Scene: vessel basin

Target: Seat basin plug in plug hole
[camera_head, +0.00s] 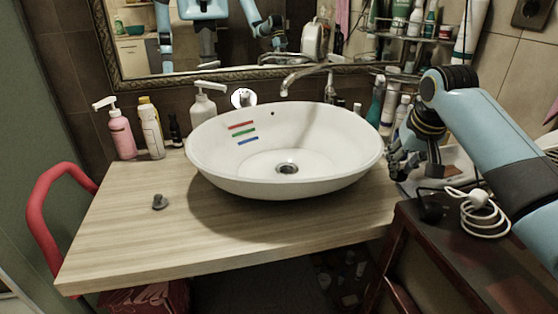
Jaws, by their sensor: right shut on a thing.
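A small grey basin plug (159,202) sits on the wooden counter, left of the basin. The white oval vessel basin (230,172) stands on the counter. Its plug hole (287,168) shows as a dark round opening with a metal ring in the basin floor, with nothing seen in it. My right gripper (393,162) is at the basin's right rim and is shut at that rim; its fingertips are small and partly hidden. It is far from the plug. My left gripper is not seen directly.
A tap (305,75) reaches over the basin's back edge. Pump bottles (122,135) and a white bottle (151,130) stand at the back left. A dark cabinet (470,255) with a coiled white cable (484,215) is at right. The counter's front left is clear around the plug.

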